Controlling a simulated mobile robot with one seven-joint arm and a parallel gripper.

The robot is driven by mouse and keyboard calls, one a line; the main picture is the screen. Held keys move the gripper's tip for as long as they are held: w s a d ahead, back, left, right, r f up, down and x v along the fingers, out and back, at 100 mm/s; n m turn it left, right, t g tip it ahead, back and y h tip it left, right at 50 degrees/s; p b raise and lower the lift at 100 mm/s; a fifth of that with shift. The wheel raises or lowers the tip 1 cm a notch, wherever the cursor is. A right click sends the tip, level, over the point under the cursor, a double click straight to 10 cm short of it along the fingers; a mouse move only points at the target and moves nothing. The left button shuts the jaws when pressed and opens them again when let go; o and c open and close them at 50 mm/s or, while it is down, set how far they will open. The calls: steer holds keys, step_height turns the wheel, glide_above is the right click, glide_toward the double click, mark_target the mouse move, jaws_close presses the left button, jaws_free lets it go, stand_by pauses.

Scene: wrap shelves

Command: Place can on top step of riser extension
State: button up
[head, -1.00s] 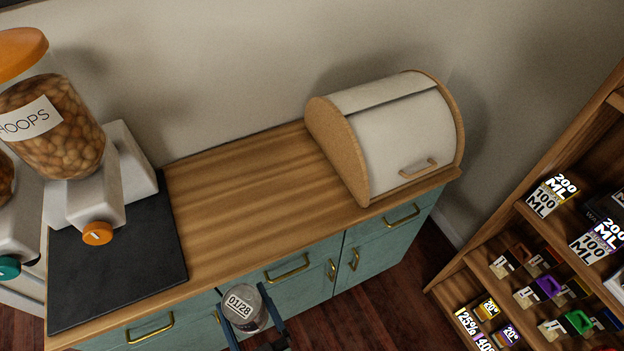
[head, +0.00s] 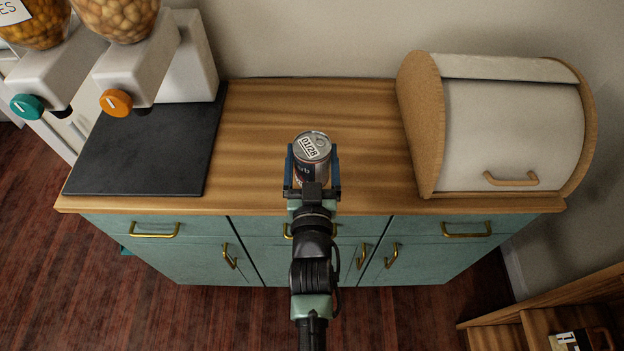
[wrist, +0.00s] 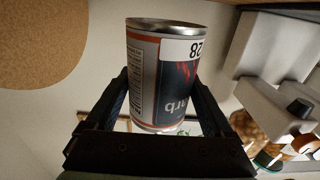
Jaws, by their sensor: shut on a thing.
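A dark can with a grey lid and a white 01/28 label (head: 313,148) is in my gripper (head: 312,165). My gripper's two blue fingers are shut on its sides. In the head view the can appears over the wooden counter, lid facing the camera; I cannot tell its height above it. The wrist view shows the can (wrist: 162,85) between the fingers, with an orange band and lettering upside down. I cannot pick out a riser with steps in these views.
The wooden counter (head: 270,115) has bare room in its middle. Dispensers with orange (head: 116,102) and teal (head: 27,106) knobs stand by a black mat (head: 150,155) at left. A bread box (head: 510,130) stands at right. A wooden shelf (head: 550,300) is at lower right.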

mark_target(312, 172)
steer(key=shift+f+b, duration=0.6)
steer(key=shift+f, duration=1.9)
steer(key=shift+f, duration=0.1)
steer(key=shift+f+b, duration=0.2)
steer(key=shift+b, duration=0.1)
steer(key=o, duration=1.5)
steer(key=shift+r, duration=0.1)
steer(key=shift+r+p, duration=0.2)
steer(key=shift+p, duration=0.2)
steer(key=s, duration=1.2)
steer(key=shift+f, duration=0.1)
